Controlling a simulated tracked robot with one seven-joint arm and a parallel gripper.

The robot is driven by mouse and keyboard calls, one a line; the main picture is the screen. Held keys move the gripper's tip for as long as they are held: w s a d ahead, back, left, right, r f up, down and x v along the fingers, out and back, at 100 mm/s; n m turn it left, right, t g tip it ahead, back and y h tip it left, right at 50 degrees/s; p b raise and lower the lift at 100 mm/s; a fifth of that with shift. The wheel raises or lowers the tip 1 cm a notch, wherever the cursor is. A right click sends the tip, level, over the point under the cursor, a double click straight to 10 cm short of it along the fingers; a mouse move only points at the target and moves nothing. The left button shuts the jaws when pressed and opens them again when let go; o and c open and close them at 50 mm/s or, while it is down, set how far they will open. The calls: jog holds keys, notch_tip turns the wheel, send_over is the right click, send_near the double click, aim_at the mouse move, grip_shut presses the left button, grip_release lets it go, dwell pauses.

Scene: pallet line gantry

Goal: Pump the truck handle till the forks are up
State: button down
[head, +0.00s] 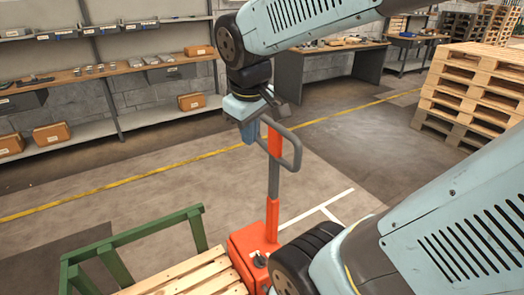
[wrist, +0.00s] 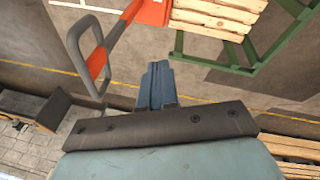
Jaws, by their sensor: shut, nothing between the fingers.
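The orange pallet truck (head: 252,250) stands at the bottom centre of the head view. Its handle (head: 274,180) rises upright to a grey and orange loop (head: 293,150). In the wrist view the loop (wrist: 98,62) is to the left of my fingers, with a gap. My gripper (head: 249,135) is shut and empty. In the head view it overlaps the loop's left edge, and the fingers point down. Its blue fingers (wrist: 157,82) lie together in the wrist view. The truck's forks are not visible; a wooden pallet (head: 190,276) is beside the truck body.
A green frame (head: 135,234) stands around the pallet's far side. Stacked pallets (head: 476,92) stand at the right. Shelves with boxes (head: 189,101) and a workbench (head: 340,52) line the back. The floor behind the handle is clear.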

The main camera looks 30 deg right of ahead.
jog(key=w+d+f+n+g+h, duration=0.3)
jog(key=w+f+n+g, duration=0.15)
jog(key=f+n, duration=0.2)
jog(key=n+t+h, duration=0.2)
jog(key=n+h, duration=1.2)
jog(key=n, duration=1.2)
send_near(273, 150)
jog(key=d, duration=0.7)
jog(key=shift+w, duration=0.1)
